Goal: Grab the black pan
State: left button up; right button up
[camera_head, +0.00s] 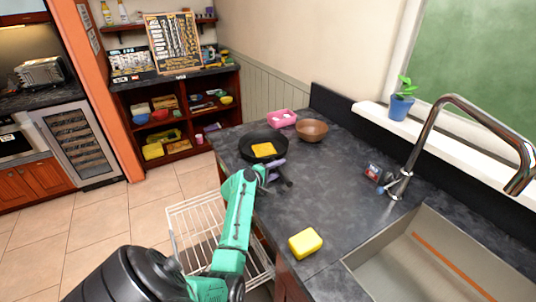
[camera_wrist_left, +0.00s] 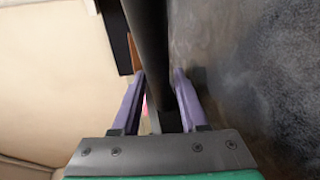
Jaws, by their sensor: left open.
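The black pan (camera_head: 246,141) lies on the dark countertop, near its left edge, with a flat yellow piece (camera_head: 264,150) in it. My left gripper (camera_head: 279,171) is at the near side of the pan, low over the counter. In the left wrist view, its two purple fingers (camera_wrist_left: 160,78) are apart. A long dark part, seemingly of the pan (camera_wrist_left: 153,45), runs into the gap between them. I cannot tell whether a finger touches it. My right gripper is not in view.
A brown bowl (camera_head: 312,131) and a pink container (camera_head: 282,118) stand just behind the pan. A yellow sponge-like block (camera_head: 305,243) lies near the front counter edge. The sink (camera_head: 422,262) and faucet (camera_head: 411,160) are at right. A white rack (camera_head: 196,225) sits below the counter edge.

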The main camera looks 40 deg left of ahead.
pick_arm(q)
grip_shut()
dwell(1.2)
jog(key=shift+r, duration=0.1)
